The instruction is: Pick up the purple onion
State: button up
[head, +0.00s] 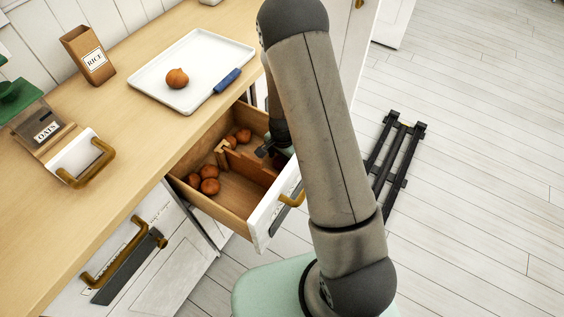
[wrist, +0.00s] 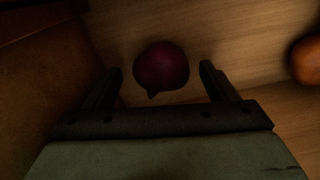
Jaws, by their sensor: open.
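The purple onion (wrist: 161,67) lies on the wooden floor of the open drawer, dark and round with a small pointed tip. In the wrist view it sits between and slightly beyond the tips of my gripper (wrist: 156,78). The two fingers are apart, one on each side, with gaps to the onion. In the head view my gripper (head: 265,151) reaches down into the drawer (head: 238,205); a dark red bit of the onion (head: 280,160) shows beside it, and my arm hides most of that corner.
Brown onions (head: 209,180) lie in the drawer's front-left compartment and others (head: 243,135) at the back, parted by wooden dividers. One (wrist: 307,60) is right of my gripper. Drawer walls surround my gripper.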

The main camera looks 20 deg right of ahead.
jog(key=shift+f, duration=0.3)
jog(key=c, duration=1.1)
jog(key=shift+r, duration=0.15)
